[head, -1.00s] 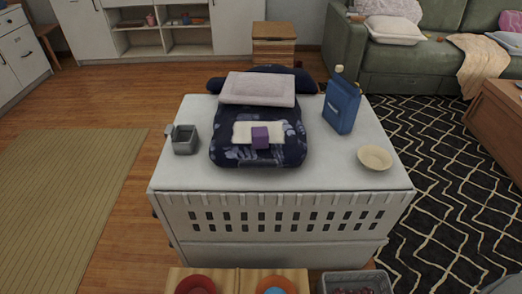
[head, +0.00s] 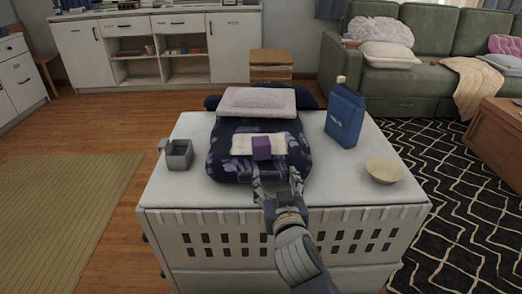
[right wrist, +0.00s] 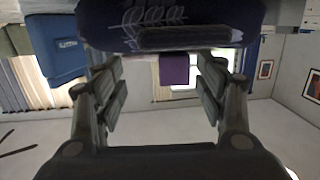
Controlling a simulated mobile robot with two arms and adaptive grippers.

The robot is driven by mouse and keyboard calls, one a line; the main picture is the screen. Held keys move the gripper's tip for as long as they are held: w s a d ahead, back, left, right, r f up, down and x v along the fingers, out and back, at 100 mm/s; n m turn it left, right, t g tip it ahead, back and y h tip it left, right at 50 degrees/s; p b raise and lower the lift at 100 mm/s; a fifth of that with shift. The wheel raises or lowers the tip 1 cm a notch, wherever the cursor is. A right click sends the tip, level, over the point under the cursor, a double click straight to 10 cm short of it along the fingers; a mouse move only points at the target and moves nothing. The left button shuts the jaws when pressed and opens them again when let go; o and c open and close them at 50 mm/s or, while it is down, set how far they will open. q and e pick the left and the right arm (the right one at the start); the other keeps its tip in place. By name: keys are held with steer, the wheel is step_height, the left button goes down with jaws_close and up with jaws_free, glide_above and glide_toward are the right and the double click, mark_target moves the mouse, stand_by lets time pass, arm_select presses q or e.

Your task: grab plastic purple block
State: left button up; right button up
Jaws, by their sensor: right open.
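The purple block (head: 261,148) sits on a cream cloth (head: 242,144) that lies on a dark blue patterned cushion or bag (head: 225,163) on the white table. My right gripper (head: 277,180) is open at the near edge of the dark blue item, just in front of the block and apart from it. In the right wrist view the purple block (right wrist: 174,69) shows between the two spread fingers, beyond their tips, with the dark blue item (right wrist: 160,20) above it in the picture. My left gripper is not in view.
The white table (head: 180,205) also holds a grey square cup (head: 179,155) at left, a blue carton (head: 344,115) and a beige bowl (head: 384,170) at right. A folded pale towel (head: 257,101) lies behind the block. The tabletop right of the dark blue item is largely clear.

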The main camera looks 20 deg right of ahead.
mark_target(263, 148)
steer(key=shift+t, duration=0.7)
steer(key=w+r, duration=0.1)
steer(key=w, duration=0.1)
steer(key=w+r, duration=0.1)
steer(key=w, duration=0.1)
steer(key=w+r, duration=0.1)
steer(key=w, duration=0.1)
steer(key=shift+w+a+r, duration=0.15)
steer(key=shift+w+r, duration=0.05)
steer(key=shift+r, duration=0.2)
steer(key=shift+w+d+f+b, duration=0.1)
steer(key=shift+w+b, duration=0.25)
steer(key=shift+w, duration=1.15)
steer(key=shift+w+d+f+b, duration=0.1)
steer(key=shift+w+b, duration=0.25)
steer(key=shift+w, duration=1.15)
steer(key=shift+r, duration=0.1)
steer(key=c, duration=1.2)
